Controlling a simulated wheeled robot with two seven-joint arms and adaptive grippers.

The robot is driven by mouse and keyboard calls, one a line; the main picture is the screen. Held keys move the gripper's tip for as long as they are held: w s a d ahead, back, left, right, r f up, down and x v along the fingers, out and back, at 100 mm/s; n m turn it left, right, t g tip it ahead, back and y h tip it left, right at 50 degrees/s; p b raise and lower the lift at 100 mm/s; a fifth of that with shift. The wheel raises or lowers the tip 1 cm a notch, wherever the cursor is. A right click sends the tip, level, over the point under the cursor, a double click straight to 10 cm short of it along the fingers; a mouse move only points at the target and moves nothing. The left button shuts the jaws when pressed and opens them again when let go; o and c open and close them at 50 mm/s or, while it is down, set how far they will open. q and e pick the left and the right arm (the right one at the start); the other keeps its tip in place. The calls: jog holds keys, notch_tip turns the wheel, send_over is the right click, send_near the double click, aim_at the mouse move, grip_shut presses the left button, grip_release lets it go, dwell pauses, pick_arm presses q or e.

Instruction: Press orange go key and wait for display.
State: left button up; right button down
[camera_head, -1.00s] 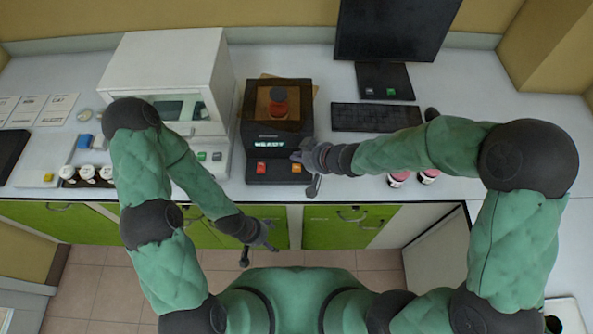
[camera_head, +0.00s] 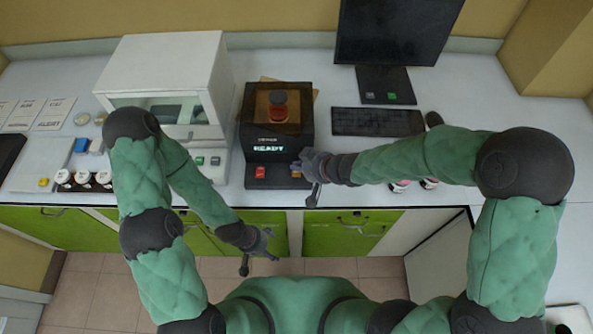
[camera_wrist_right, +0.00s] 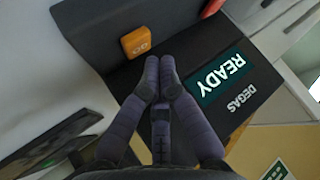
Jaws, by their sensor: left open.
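The degas machine (camera_head: 267,135) is a black unit on the bench with a sample jar (camera_head: 279,103) in its top chamber. Its display (camera_head: 269,149) reads READY in teal, also legible in the right wrist view (camera_wrist_right: 222,77). The orange GO key (camera_wrist_right: 138,42) sits on its lower front panel, uncovered in the wrist view; in the head view it is partly hidden by my right gripper (camera_head: 302,163). My right gripper's fingers are closed together and empty, with the tips (camera_wrist_right: 158,67) close to the key; contact cannot be told. My left gripper (camera_head: 258,257) is open and empty in front of the cabinets.
A red key (camera_head: 260,171) sits left of the orange one. A white instrument (camera_head: 168,85) stands left of the machine. A keyboard (camera_head: 377,121) and monitor (camera_head: 397,30) are to the right. Capped vials (camera_head: 83,178) stand at the left; more jars are partly behind my right arm.

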aim_at(298, 173)
jog(key=shift+f, duration=0.1)
dwell(0.7)
jog(key=shift+f, duration=0.3)
jog(key=shift+f+b, duration=0.5)
jog(key=shift+b, duration=0.05)
dwell(0.8)
jog(key=shift+r, duration=0.1)
jog(key=shift+r+p, duration=0.85)
jog(key=shift+p, duration=0.15)
notch_tip(298, 173, up, 5)
jog(key=p, duration=0.5)
